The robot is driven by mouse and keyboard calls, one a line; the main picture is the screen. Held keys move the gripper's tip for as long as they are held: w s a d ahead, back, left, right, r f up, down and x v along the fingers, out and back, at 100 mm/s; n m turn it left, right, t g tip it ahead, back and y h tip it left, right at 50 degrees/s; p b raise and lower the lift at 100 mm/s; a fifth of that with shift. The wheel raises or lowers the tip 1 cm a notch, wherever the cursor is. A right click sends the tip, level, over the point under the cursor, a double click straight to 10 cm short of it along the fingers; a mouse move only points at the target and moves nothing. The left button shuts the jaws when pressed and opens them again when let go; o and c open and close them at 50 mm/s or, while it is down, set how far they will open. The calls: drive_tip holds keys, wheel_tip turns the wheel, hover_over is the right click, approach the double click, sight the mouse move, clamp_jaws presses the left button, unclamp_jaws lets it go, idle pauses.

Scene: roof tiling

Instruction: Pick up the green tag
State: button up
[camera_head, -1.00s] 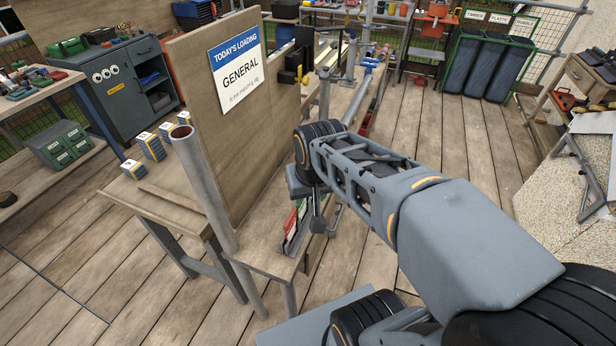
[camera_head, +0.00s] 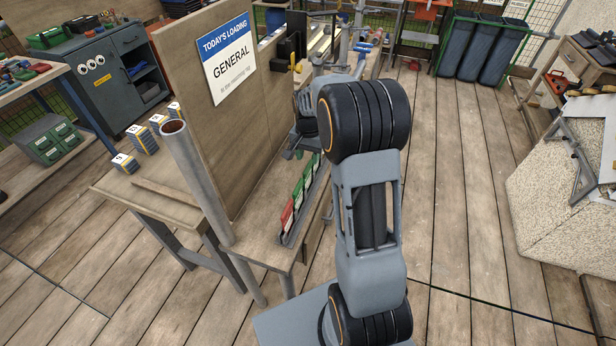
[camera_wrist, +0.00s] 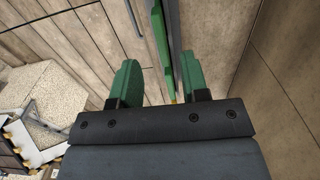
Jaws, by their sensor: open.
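Tags stand in a narrow dark rack (camera_head: 285,240) on the bench: a red tag (camera_head: 287,214) at the near end and green tags (camera_head: 298,195) behind it. My gripper (camera_head: 297,153) is over the far part of the rack, partly hidden behind my arm. In the wrist view my gripper (camera_wrist: 158,65) is open, with one green finger on each side. A thin green piece (camera_wrist: 162,45), which looks like a tag seen nearly edge-on, shows between the fingers, closer to the right one. I cannot tell whether it touches.
An upright board with a "General" sign (camera_head: 228,58) stands right beside the rack. A grey pipe (camera_head: 200,185) rises at its near end. Numbered blocks (camera_head: 142,139) lie on the bench's left side.

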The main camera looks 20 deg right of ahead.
sight(308, 167)
drive_tip(key=shift+f+p, duration=0.5)
drive_tip(key=shift+f, duration=3.45)
clamp_jaws()
